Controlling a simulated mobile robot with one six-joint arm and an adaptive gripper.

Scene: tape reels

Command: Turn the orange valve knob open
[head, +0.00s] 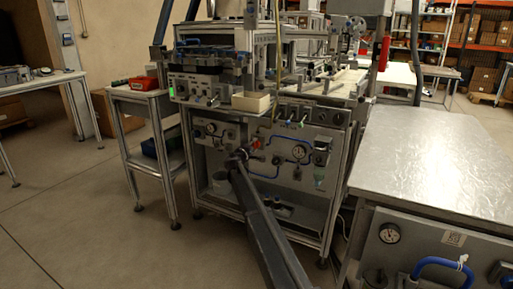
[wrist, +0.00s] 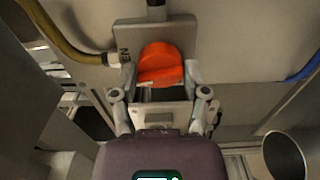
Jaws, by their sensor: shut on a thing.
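The orange valve knob (wrist: 161,63) is in the upper middle of the wrist view, in front of a grey plate (wrist: 183,32) on the panel. My gripper (wrist: 161,77) has its two fingers on either side of the knob's lower part and is shut on it. In the head view the knob (head: 257,143) is a small orange patch at the end of my arm, partly hidden, and my gripper (head: 241,154) reaches it at the middle of the machine's front panel.
A yellow-brown hose (wrist: 65,45) meets a fitting left of the knob. A metal cylinder (wrist: 284,155) is at lower right. A metal-topped table (head: 435,165) stands at right; open floor lies at left.

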